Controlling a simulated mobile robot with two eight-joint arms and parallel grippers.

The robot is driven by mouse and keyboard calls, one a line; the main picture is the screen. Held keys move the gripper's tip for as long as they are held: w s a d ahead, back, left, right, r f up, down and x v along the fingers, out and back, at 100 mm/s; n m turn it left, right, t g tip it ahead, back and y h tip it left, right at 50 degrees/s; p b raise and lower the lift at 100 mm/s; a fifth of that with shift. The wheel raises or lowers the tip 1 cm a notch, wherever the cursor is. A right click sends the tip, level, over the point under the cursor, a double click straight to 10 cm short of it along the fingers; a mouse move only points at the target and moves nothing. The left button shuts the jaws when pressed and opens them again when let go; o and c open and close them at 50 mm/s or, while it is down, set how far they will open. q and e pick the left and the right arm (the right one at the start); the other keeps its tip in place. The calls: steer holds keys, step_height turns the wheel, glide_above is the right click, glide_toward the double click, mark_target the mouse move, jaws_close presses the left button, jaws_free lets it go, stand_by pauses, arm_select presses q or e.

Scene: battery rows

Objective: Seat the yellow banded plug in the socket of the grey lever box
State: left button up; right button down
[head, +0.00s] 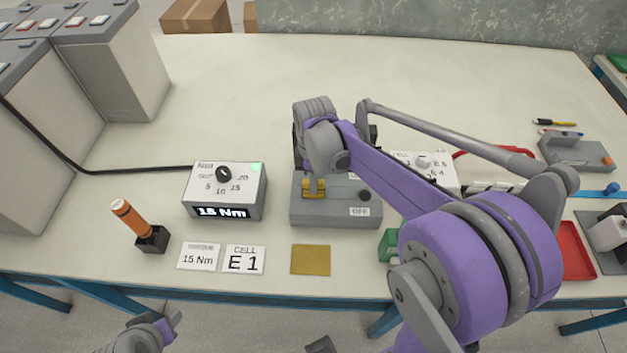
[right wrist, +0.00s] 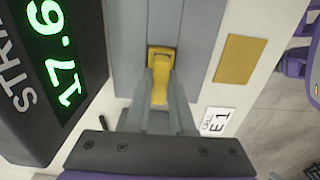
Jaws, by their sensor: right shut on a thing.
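The grey lever box (head: 335,214) lies in the middle of the table, with a label reading OFF. My right gripper (head: 312,178) points down over its left part. It is shut on the yellow plug (head: 314,190), which also shows between the fingers (right wrist: 163,108) in the right wrist view (right wrist: 160,80). The plug stands at the box's grey top; a dark outline surrounds its far end. The fingers and the plug hide the socket, so how deep it sits I cannot tell. My left gripper (head: 170,325) is low at the bottom left, off the table; its jaw opening is unclear.
Left of the box stand a 15 Nm torque unit (head: 225,192) and an orange-handled tool in a black holder (head: 152,240). Cards and a gold pad (head: 310,260) lie in front. A dark unit with green digits (right wrist: 60,60) is close beside the right gripper.

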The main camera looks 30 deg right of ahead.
steer(key=shift+f, duration=0.1)
steer(key=c, duration=1.2)
jaws_free()
steer(key=o, duration=0.4)
steer(key=shift+o, duration=0.2)
step_height(320, 180, up, 12)
steer(key=s+a+f+m+t, duration=0.2)
steer(key=s+a+f+m, duration=0.1)
steer(key=s+f+m, duration=0.2)
steer(key=s+a+f+m+t, duration=0.3)
steer(key=s+f+m, duration=0.2)
steer(key=s, duration=0.5)
steer(key=shift+s+a+f+m+p, duration=0.15)
steer(key=shift+a+m+p, duration=0.25)
steer(key=shift+m, duration=0.4)
